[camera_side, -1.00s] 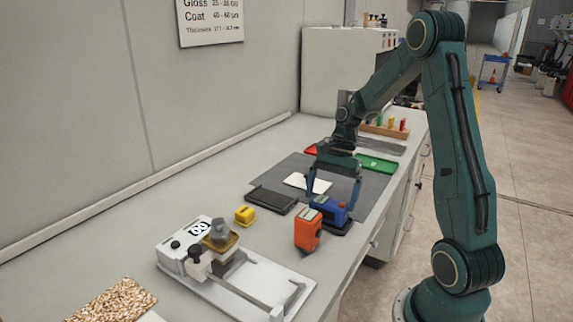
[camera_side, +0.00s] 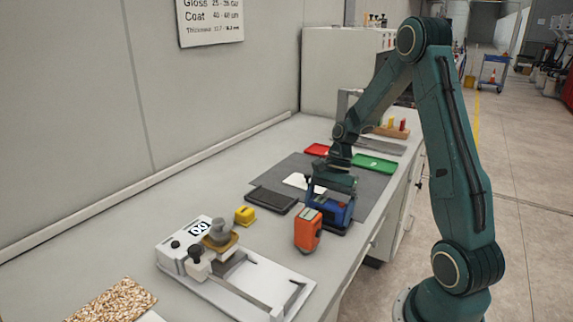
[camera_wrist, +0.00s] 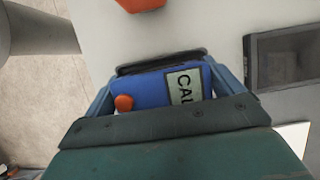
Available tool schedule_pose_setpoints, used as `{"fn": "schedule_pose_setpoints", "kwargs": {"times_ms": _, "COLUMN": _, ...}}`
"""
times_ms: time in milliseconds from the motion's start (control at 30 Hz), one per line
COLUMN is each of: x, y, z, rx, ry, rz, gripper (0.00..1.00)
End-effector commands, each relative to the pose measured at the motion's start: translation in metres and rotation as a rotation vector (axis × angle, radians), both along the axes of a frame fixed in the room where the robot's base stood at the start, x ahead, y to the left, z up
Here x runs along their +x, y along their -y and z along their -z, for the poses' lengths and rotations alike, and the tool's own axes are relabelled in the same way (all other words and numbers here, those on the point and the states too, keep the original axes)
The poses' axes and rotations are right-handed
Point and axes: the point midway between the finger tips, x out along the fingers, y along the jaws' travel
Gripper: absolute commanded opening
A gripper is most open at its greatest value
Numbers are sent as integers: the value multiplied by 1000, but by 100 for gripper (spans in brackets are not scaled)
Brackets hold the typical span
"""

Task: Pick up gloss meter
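A blue boxy meter with a "CAL" display and an orange button, which I take to be the gloss meter (camera_side: 335,211), stands on a dark base at the right edge of the grey mat. It fills the middle of the wrist view (camera_wrist: 145,87). My gripper (camera_side: 330,205) is down over it, one finger on each side. The fingers look as wide apart as before, so I read it as open around the meter. Contact with its sides cannot be made out. My wrist covers part of the meter's top in the side view.
An orange device (camera_side: 307,231) stands close in front of the meter. A dark flat plate (camera_side: 272,200) and a yellow block (camera_side: 245,215) lie to the left. A white card (camera_side: 296,181) lies on the mat (camera_side: 375,190).

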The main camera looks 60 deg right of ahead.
Motion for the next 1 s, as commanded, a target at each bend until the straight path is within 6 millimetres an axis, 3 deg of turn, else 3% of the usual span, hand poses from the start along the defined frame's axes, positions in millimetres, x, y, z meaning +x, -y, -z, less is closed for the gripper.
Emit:
{"fn": "schedule_pose_setpoints", "kwargs": {"times_ms": 33, "x": 0, "y": 0, "z": 0, "rx": 0, "ry": 0, "rz": 0, "gripper": 82}}
{"fn": "schedule_pose_setpoints", "kwargs": {"times_ms": 167, "x": 0, "y": 0, "z": 0, "rx": 0, "ry": 0, "rz": 0, "gripper": 58}}
{"fn": "schedule_pose_setpoints", "kwargs": {"times_ms": 667, "x": 1, "y": 1, "z": -10, "rx": -1, "ry": 3, "rz": 0, "gripper": 58}}
{"fn": "schedule_pose_setpoints", "kwargs": {"times_ms": 1000, "x": 1, "y": 1, "z": -59, "rx": -4, "ry": 5, "rz": 0, "gripper": 58}}
